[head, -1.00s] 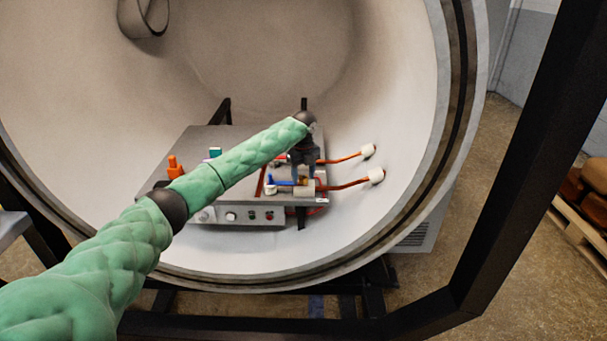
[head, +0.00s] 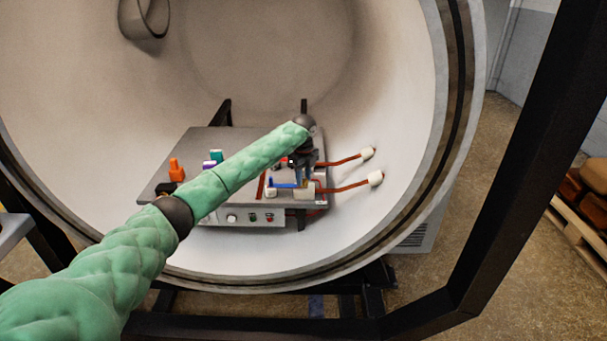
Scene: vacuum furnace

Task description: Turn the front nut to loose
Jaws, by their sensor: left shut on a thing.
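My left arm reaches into the round furnace chamber in the head view. My left gripper (head: 303,181) points down over the right front part of the grey equipment box (head: 236,206). It is shut on a small brass-coloured piece, which I take to be the front nut (head: 305,183), beside the front white block (head: 304,193). The fingers hide most of the nut, so I cannot tell its turn angle. A blue bar (head: 284,185) lies just left of the fingers. My right gripper is not in view.
Two red-brown cables run from the box to white fittings (head: 376,178) on the chamber wall. An orange part (head: 176,170) and a purple part (head: 209,165) stand on the box's left side. The chamber's rim (head: 466,130) and a black frame (head: 500,190) stand at the right.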

